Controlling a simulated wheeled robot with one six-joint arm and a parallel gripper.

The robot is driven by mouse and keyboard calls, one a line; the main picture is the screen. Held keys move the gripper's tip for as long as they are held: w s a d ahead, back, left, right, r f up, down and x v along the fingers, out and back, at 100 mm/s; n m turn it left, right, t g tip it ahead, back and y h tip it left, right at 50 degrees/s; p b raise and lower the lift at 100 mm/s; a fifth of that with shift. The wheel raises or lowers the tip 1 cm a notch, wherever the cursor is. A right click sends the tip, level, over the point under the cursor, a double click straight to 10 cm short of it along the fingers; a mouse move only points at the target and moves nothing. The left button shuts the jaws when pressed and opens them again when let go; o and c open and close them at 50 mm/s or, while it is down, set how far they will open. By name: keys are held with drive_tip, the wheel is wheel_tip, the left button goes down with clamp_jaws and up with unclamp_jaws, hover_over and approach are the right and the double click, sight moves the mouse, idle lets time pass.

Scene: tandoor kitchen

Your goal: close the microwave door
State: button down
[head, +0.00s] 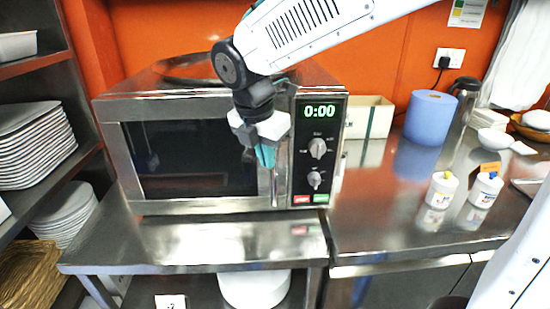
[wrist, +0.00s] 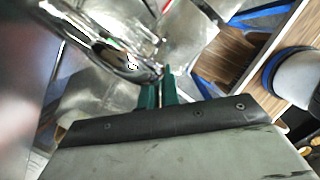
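The steel microwave (head: 220,200) stands on the counter. Its dark-windowed door (head: 185,165) looks flush with the control panel (head: 318,150), and I see no gap at its edge. My gripper (head: 266,157) points down in front of the door's right side, close to the chrome upright handle (head: 276,188). Its teal fingers are close together and look shut, with nothing seen between them. In the wrist view my gripper (wrist: 159,90) is beside a shiny curved chrome bar (wrist: 105,45), likely the handle. I cannot tell whether they touch.
To the right are a cream box (head: 368,118), a blue paper roll (head: 430,118) and two white bottles (head: 441,190) (head: 486,190). A shelf rack with stacked plates (head: 35,145) stands at the left. The counter strip before the microwave (head: 200,240) is clear.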

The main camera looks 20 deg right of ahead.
drive_tip(key=shift+w+d+r, duration=0.1)
drive_tip(key=shift+w+d, duration=0.1)
idle(0.3)
drive_tip(key=s+a+r, duration=0.5)
drive_tip(key=r, duration=0.5)
drive_tip(key=s+d+f+m+y, duration=0.1)
drive_tip(key=s+d+f+m, duration=0.4)
drive_tip(key=s+d+m, duration=0.3)
drive_tip(key=s+d+f+m+y, duration=0.1)
drive_tip(key=s+d+f+m, duration=0.5)
drive_tip(key=m, duration=1.1)
drive_tip(key=s+d, duration=0.2)
drive_tip(key=s, duration=0.2)
drive_tip(key=shift+s+d, duration=0.2)
drive_tip(key=shift+s, duration=0.15)
